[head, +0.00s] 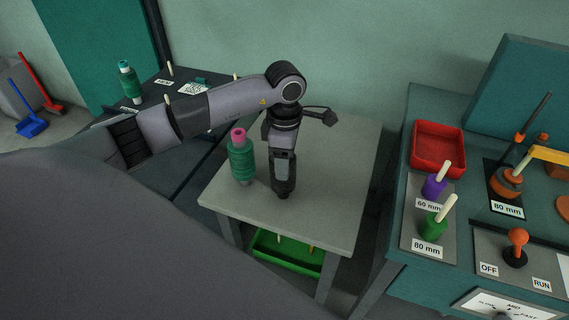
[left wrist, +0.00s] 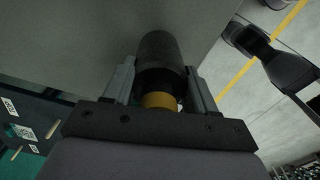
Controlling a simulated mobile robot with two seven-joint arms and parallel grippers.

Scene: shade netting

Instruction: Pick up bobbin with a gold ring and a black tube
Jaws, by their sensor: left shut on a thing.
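The bobbin (left wrist: 160,62) shows in the left wrist view as a black tube with a gold ring (left wrist: 158,101) at the end nearest the camera. My left gripper (left wrist: 163,84) has one finger on each side of it and is shut on it. In the head view my left gripper (head: 284,186) points down over the grey table, and the bobbin is mostly hidden by it. I cannot tell whether the bobbin touches the tabletop. My right gripper is not in view.
A green bobbin with a pink tube (head: 241,158) stands on the grey table (head: 330,205), close left of my left gripper. Another green bobbin (head: 130,82) stands on the dark bench behind. A green crate (head: 285,252) sits under the table. The table's right side is clear.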

